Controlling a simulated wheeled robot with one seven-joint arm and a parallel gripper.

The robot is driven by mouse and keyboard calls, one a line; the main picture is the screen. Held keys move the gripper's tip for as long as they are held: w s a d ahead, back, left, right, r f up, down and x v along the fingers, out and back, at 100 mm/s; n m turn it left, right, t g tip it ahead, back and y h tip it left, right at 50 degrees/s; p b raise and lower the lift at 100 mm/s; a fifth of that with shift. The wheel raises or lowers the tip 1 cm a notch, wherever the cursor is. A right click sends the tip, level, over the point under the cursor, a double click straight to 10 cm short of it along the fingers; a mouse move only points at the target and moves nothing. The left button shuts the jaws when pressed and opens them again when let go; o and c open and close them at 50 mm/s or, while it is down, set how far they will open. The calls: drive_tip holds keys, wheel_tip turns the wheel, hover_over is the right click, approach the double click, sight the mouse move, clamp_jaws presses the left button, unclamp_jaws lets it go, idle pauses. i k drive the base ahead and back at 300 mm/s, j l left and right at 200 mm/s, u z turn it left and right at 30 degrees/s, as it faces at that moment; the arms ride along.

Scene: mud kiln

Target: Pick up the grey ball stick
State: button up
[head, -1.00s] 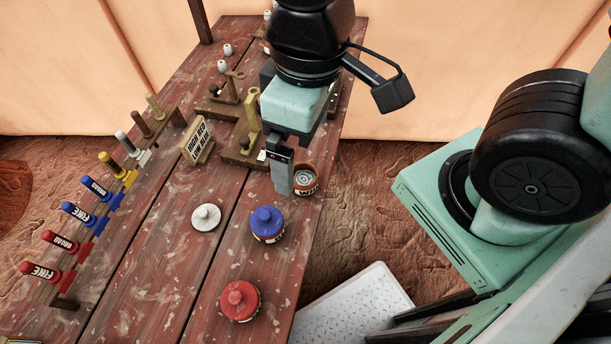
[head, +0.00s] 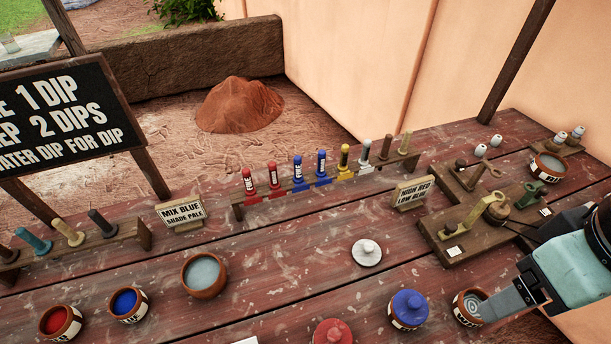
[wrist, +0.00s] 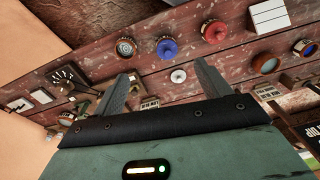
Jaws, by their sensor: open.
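A dark grey stick (head: 103,222) with a rounded end stands in the low wooden rack (head: 90,246) at the left of the head view, right of a cream stick and a teal one. It best fits the grey ball stick, but I cannot tell for sure. My gripper (head: 492,308) is at the lower right of the head view, near a small brown pot (head: 466,312), far from that rack. In the wrist view my gripper (wrist: 165,76) has its two fingers spread, with nothing between them. I cannot pick out the grey stick in the wrist view.
A middle rack (head: 330,182) holds several coloured sticks. A blue-lidded pot (head: 408,309), a red-lidded pot (head: 332,333), a white lid (head: 366,252) and open pots (head: 203,273) stand on the table. A "Mix blue" sign (head: 181,212) stands beside the left rack. Wooden fixtures (head: 470,226) crowd the right.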

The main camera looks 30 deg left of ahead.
sight(109, 230)
drive_tip(key=u, duration=2.3)
drive_tip(key=i+j+u, duration=0.15)
drive_tip(key=j, duration=0.25)
drive_tip(key=i+j+u, duration=0.1)
drive_tip(key=j, duration=0.3)
drive_tip(key=i+j+u, duration=0.15)
drive_tip(key=j, duration=0.2)
drive_tip(key=i+j+u, duration=0.15)
drive_tip(key=j, duration=0.2)
